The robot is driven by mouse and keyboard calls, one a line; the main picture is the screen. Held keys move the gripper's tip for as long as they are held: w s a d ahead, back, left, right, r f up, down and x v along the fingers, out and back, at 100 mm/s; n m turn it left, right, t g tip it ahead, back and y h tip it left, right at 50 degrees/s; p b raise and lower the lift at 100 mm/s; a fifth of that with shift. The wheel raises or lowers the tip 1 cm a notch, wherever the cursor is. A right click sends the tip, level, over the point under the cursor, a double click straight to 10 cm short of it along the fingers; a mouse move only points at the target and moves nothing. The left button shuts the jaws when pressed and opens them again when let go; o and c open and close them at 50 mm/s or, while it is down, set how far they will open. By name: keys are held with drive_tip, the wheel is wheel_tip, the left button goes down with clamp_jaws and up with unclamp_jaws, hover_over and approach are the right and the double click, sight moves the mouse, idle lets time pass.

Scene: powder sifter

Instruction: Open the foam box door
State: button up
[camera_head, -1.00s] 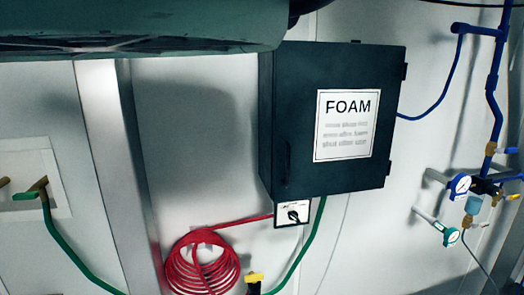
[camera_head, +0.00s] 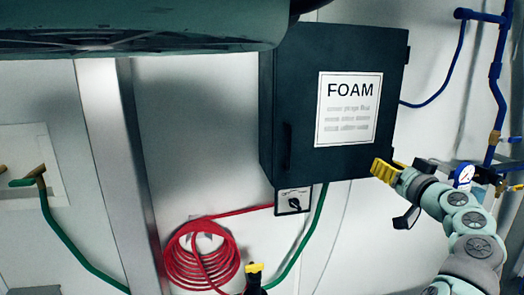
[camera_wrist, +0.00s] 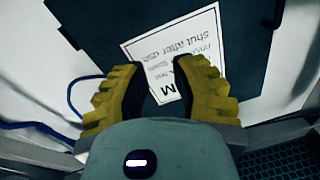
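The foam box (camera_head: 265,120) is a dark wall cabinet with its door (camera_head: 300,95) closed, a white FOAM label (camera_head: 348,108) on its front. A dark vertical handle (camera_head: 287,147) shows near the door's left edge; hinges show on the right edge. My gripper (camera_head: 381,170) has yellow ridged fingers and is in front of the box's lower right corner. In the wrist view, the two yellow fingers (camera_wrist: 155,95) are spread apart with nothing between them, and the label (camera_wrist: 175,55) shows upside down beyond. The door (camera_wrist: 110,25) fills much of that view.
A small switch plate (camera_head: 293,201) is under the box. A coiled red hose (camera_head: 200,262) hangs below left, and a green hose (camera_head: 308,245) runs down beside it. Blue pipes and a gauge (camera_head: 464,174) are at right. A metal post (camera_head: 108,150) stands at left.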

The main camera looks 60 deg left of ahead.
sight(290, 145)
drive_tip(key=s+a+r+n+g, duration=0.3)
drive_tip(key=s+a+n+g, duration=0.1)
drive_tip(key=s+n+g, duration=0.6)
drive_tip(key=shift+m+t, duration=0.3)
drive_tip(key=shift+m, duration=0.3)
drive_tip(key=p+x, duration=0.1)
drive_tip(key=x, duration=0.3)
drive_tip(key=p+x, duration=0.2)
drive_tip(key=x, duration=0.2)
drive_tip(key=s+p+x, duration=0.1)
drive_tip(key=x, duration=0.4)
drive_tip(key=shift+r, duration=0.2)
drive_tip(key=shift+x, duration=0.95)
drive_tip(key=shift+w+a, duration=0.1)
drive_tip(key=shift+a, duration=0.15)
drive_tip(key=shift+o, duration=0.2)
clamp_jaws()
